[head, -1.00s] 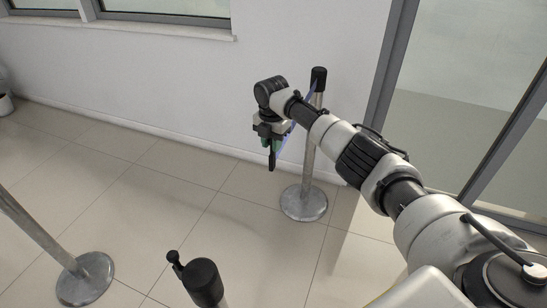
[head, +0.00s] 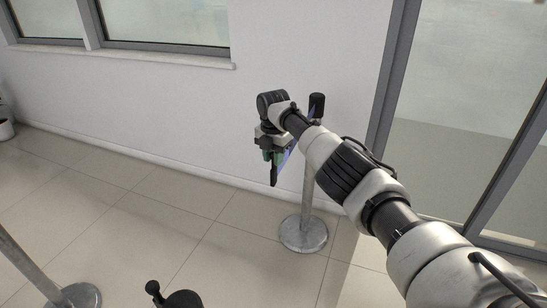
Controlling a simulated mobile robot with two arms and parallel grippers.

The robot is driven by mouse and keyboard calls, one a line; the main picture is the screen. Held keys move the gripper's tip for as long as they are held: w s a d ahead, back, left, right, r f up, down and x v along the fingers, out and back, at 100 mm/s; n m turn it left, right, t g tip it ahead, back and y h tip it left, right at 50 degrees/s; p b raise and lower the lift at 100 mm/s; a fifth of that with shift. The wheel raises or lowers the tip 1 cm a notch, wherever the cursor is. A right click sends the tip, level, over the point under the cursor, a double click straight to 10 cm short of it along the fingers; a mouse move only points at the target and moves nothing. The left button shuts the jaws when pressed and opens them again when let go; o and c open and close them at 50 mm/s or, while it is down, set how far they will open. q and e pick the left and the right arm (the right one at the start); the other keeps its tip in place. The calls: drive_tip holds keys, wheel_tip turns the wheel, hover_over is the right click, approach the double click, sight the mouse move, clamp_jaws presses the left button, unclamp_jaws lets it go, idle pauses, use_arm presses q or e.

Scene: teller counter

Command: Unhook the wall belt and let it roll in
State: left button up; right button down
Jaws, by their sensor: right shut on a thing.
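A steel post with a black head (head: 316,106) stands on a round base near the wall. A blue-violet belt (head: 291,148) runs from this head down-left to my right gripper (head: 273,164), partly hidden behind my arm. The right gripper points down, left of the post and apart from it, its green-padded fingers shut on the dark belt end (head: 274,177). The belt span is short and looks straight.
A white wall (head: 180,125) with windows is behind; a glazed grey frame is at right. The tiled floor between the posts is clear.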

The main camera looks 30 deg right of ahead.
drive_tip(key=c, duration=1.1)
unclamp_jaws()
wheel_tip(320, 180, up, 11)
drive_tip(key=shift+f+b, duration=0.1)
drive_tip(key=shift+b, duration=0.4)
drive_tip(key=shift+f, duration=0.1)
